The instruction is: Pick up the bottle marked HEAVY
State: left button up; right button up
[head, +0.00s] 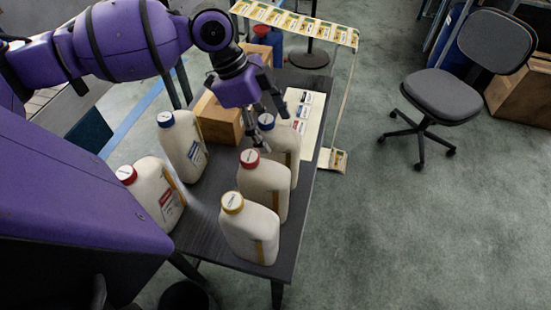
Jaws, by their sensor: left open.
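Several white bottles stand on the dark table (205,228). Their label text is too small to read, so I cannot tell which is marked HEAVY. A blue-capped bottle (289,147) stands at the back right, partly hidden by my left gripper (270,130). The gripper is open, pointing down, with its fingers at the blue cap; I cannot tell whether they touch it. In front are a red-capped bottle (264,187) and a yellow-capped bottle (249,232). My right gripper is out of view.
A wooden box (218,122) stands behind the bottles, close to the left gripper. A white sheet with labels (305,115) lies at the table's right side. A strip of labels (300,22) hangs behind. An office chair (445,95) stands on open floor at right.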

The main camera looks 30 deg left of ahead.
aim_at(278, 155)
pick_arm(q)
jog(key=x, duration=0.5)
jog(key=shift+w+d+f, duration=0.15)
jog(key=shift+w+f, duration=0.1)
grip_shut()
jog(key=shift+r, duration=0.15)
